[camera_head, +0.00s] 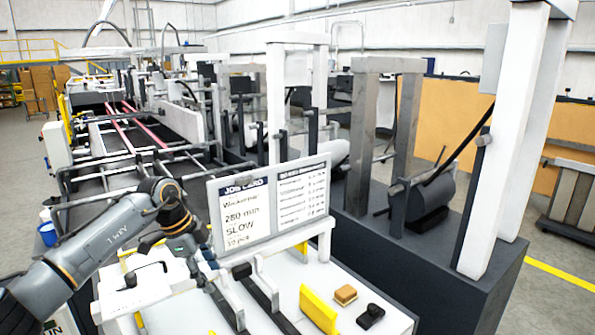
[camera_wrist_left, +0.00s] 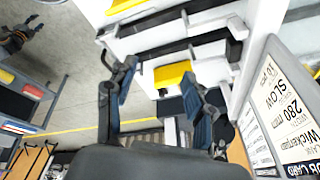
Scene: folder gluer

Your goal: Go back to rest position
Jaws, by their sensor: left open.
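My left arm comes in from the left in the head view. My left gripper (camera_head: 198,268) hangs over the left part of the white table, just left of the job card board (camera_head: 270,208). In the left wrist view my left gripper (camera_wrist_left: 160,76) is open, with nothing between its two blue-padded fingers. A dark gripper-like shape (camera_wrist_left: 15,38) at the upper left of that view looks like my right gripper; its jaws are too small to read. My right arm does not show in the head view.
The white table (camera_head: 290,285) holds a yellow block (camera_head: 318,308), a small tan block (camera_head: 345,294), a black part (camera_head: 370,316) and dark rails. The folder gluer (camera_head: 130,130) stands behind. A dark-based machine (camera_head: 430,260) stands right. Open floor (camera_head: 560,305) lies beyond it.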

